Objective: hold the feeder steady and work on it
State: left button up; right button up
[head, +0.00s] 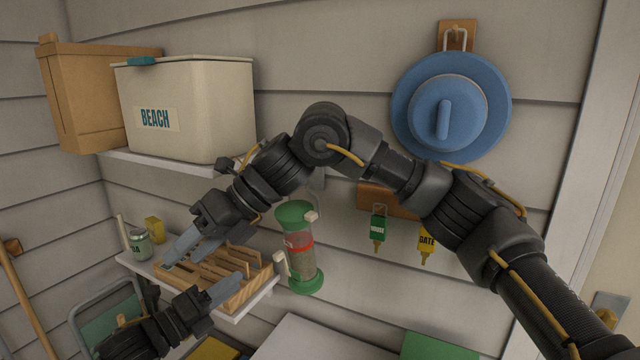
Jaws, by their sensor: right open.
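The feeder (305,268) is a clear tube with a green cap, a red band and a green base. It stands upright by the wall, right of the small shelf. Something brownish fills its lower tube. My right gripper (180,260) comes in on the arm from the right. It is open over the left side of a slatted wooden rack (259,272), apart from the feeder. My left gripper (233,288) is low at the left, with a grey finger by the rack's front. Its other finger is not clear, so I cannot tell its opening. Neither gripper touches the feeder.
The small shelf (240,316) bears the rack, a tin (139,244) and a yellow box (155,230). Above are a BEACH bin (195,105) and a wooden box (85,95). Tagged keys (378,228) and a blue hat-like disc (405,110) hang right of the feeder.

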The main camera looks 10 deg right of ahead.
jog(key=w+d+r+m+t+h, duration=0.15)
jog(key=w+d+t+h, duration=0.3)
jog(key=d, duration=0.75)
jog(key=m+h, duration=0.2)
jog(key=h, duration=0.2)
send_near(312, 215)
jog(key=f, duration=0.1)
jog(key=shift+n+t, duration=0.25)
jog(key=shift+t, duration=0.1)
jog(key=x, duration=1.1)
jog(key=shift+a+f, duration=0.1)
jog(key=shift+f, duration=0.05)
jog(key=shift+s, duration=0.1)
jog(key=shift+c, duration=0.5)
grip_shut()
